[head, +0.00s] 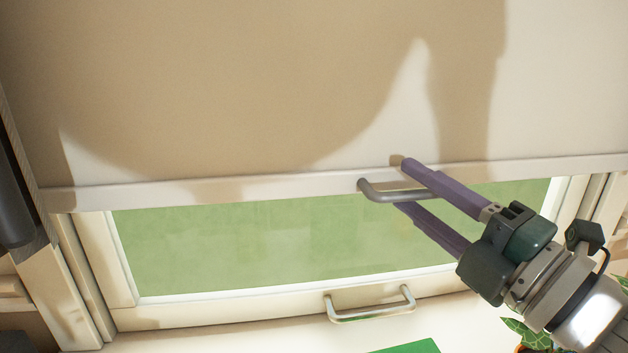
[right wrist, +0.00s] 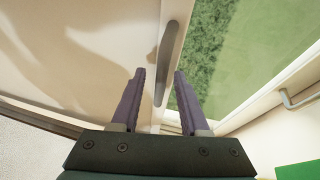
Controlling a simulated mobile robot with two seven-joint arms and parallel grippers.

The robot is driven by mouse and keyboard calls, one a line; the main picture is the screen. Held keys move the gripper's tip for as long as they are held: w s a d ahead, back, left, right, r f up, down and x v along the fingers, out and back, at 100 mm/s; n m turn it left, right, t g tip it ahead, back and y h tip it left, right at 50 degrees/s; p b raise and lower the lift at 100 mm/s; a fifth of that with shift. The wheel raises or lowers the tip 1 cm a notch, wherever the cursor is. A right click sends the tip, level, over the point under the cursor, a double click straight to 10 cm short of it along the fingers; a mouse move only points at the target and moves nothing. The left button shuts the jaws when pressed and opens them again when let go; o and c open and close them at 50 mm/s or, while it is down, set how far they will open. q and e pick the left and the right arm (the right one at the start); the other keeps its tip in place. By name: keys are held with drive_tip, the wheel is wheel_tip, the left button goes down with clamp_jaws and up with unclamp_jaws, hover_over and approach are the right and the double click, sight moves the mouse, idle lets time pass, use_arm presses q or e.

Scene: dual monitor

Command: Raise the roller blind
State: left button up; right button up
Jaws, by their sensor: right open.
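The roller blind (head: 250,80) is a beige sheet that covers the upper part of the window, with a pale bottom bar (head: 250,187). A grey metal handle (head: 376,195) sticks out from the bar; it also shows in the right wrist view (right wrist: 168,62). My right gripper (head: 402,184) has purple fingers and is open, one finger above the handle and one below it. In the right wrist view the handle's near end lies between the two fingers (right wrist: 158,75), with gaps on both sides. My left gripper is not in view.
Below the blind is window glass (head: 280,240) with green outside. The window frame has a second metal handle (head: 370,304) on its lower rail. A green flat object (head: 408,347) and a potted plant (head: 530,335) are at the bottom. A dark cylinder (head: 12,190) stands at the left edge.

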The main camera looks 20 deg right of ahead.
drive_tip(key=shift+c, duration=0.2)
clamp_jaws()
idle(1.3)
